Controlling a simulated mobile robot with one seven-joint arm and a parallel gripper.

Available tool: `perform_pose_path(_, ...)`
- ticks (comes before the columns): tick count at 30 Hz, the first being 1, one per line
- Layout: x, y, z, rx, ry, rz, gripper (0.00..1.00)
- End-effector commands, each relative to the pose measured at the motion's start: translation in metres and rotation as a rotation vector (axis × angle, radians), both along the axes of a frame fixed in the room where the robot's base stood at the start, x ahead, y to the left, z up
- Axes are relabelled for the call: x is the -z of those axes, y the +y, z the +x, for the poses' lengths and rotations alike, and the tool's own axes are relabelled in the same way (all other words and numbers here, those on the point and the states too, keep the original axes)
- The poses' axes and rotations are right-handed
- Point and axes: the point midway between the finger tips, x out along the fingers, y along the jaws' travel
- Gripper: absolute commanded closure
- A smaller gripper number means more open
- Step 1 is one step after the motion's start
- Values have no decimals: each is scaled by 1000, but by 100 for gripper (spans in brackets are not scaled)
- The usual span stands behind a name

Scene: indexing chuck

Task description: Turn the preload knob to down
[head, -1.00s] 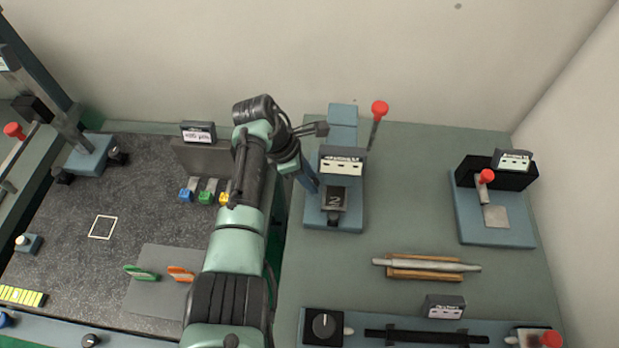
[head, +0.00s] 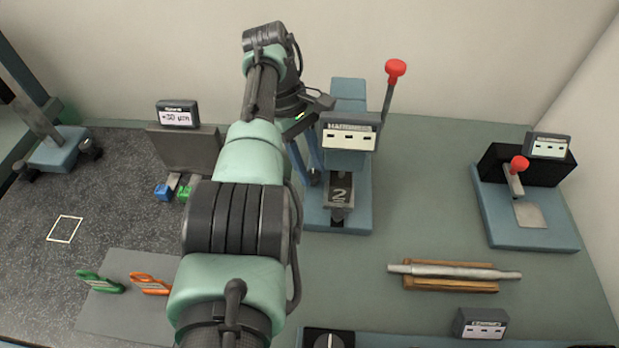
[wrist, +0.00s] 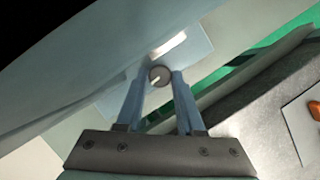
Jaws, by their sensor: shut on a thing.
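The hardness tester (head: 348,140) is a blue-grey machine with a display head, a red-balled lever and a small block marked 2 on its stage. My gripper (head: 313,176) is at the tester's left side, fingers pointing down. In the wrist view, a small round dark knob (wrist: 160,76) with a pale pointer mark sits between the tips of my blue fingers (wrist: 161,80). The gripper is shut on this knob. The pointer mark runs toward the lower left in that view. In the head view my arm and fingers largely hide the knob.
A display unit (head: 178,115) with coloured tabs stands left of my arm. Green (head: 100,282) and orange (head: 150,284) clips lie at the lower left. A metal bar (head: 455,271) on a wooden rest and a red-knobbed fixture (head: 530,215) stand right. The bench between them is clear.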

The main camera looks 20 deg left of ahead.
Motion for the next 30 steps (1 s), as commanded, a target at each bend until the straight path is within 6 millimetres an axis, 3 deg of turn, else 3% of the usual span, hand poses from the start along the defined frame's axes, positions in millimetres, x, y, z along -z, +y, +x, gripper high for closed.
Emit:
perform_pose_path(10,1,0,2,117,-3,2,100)
perform_pose_path(25,0,0,1,132,-2,3,100)
perform_pose_path(26,0,0,1,132,-2,3,58)
perform_pose_path(27,0,0,1,132,-2,3,51)
perform_pose_path(30,0,0,1,131,-1,2,51)
